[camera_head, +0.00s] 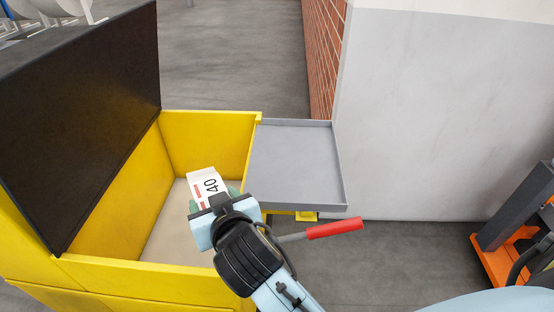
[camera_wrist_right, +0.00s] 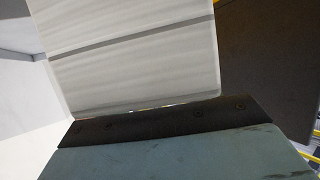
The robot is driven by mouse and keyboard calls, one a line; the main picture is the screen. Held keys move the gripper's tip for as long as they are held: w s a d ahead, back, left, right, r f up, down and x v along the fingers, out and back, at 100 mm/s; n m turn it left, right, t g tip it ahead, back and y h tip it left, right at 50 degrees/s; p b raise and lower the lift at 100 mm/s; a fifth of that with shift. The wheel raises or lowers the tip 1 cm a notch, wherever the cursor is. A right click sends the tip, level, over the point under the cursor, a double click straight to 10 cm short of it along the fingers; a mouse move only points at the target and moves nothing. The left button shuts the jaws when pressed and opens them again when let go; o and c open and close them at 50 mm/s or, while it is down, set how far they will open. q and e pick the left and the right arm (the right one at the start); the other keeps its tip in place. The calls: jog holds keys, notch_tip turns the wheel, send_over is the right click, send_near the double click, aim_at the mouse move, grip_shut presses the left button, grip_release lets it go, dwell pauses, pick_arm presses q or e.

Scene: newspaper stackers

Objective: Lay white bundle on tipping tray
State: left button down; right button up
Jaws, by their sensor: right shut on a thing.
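The white bundle (camera_head: 204,184), marked "40" with red print, is held by my right gripper (camera_head: 214,201) over the open yellow bin. In the wrist view the bundle (camera_wrist_right: 135,55) fills the upper middle, with a dark band across it, above the gripper's dark edge (camera_wrist_right: 165,122). The grey tipping tray (camera_head: 292,160) is empty and sits to the right of the bin, with a low rim. The bundle is left of the tray and apart from it. My left gripper does not show.
The yellow bin (camera_head: 207,125) has a raised black lid (camera_head: 85,115) at left. A red-handled lever (camera_head: 335,229) sticks out below the tray. A grey wall (camera_head: 430,110) stands right behind the tray. Orange equipment (camera_head: 494,262) is at the far right.

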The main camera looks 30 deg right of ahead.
jog(key=w+d+r+m+h+p, duration=0.15)
jog(key=w+d, duration=0.35)
jog(key=d, duration=0.8)
jog(key=w+d+r+h+p, duration=0.15)
jog(key=w+d, duration=0.35)
jog(key=d, duration=0.7)
jog(key=shift+y, duration=0.4)
jog(key=shift+d+f, duration=0.1)
jog(key=shift+f, duration=4.35)
jog(key=shift+b, duration=0.3)
jog(key=o, duration=1.8)
jog(key=shift+s+f, duration=0.15)
jog(key=shift+f, duration=0.1)
jog(key=shift+c, duration=0.2)
jog(key=shift+r, duration=0.1)
jog(key=p+v, duration=0.1)
jog(key=v, duration=1.1)
